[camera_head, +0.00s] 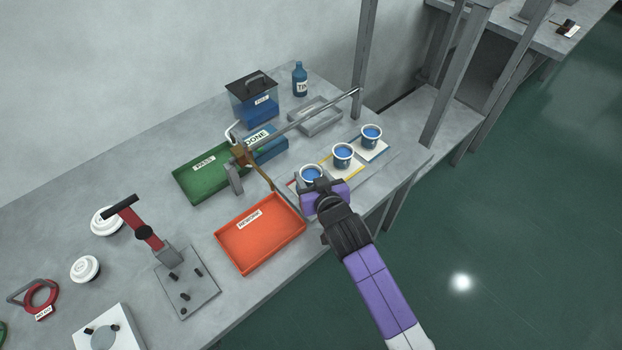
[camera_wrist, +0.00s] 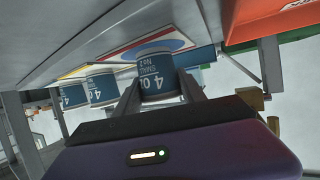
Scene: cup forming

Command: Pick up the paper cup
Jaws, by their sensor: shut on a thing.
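Three small paper cups with blue insides stand in a slanting row on the bench. The nearest cup (camera_head: 311,173) is at my gripper and also shows in the wrist view (camera_wrist: 156,76), with a blue label reading "4 OZ". My gripper (camera_wrist: 158,92) has a finger on each side of this cup and is shut on it. In the head view my gripper (camera_head: 318,190) hides the cup's lower part. The middle cup (camera_head: 342,156) and the far cup (camera_head: 371,136) stand apart from my gripper on their own mats.
An orange tray (camera_head: 262,236) lies left of my gripper. A green tray (camera_head: 206,168), a blue tray (camera_head: 268,147) and a grey tray (camera_head: 315,118) lie farther back. A metal rod (camera_head: 300,121) on a stand crosses above the bench. A grey post (camera_head: 364,60) rises behind.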

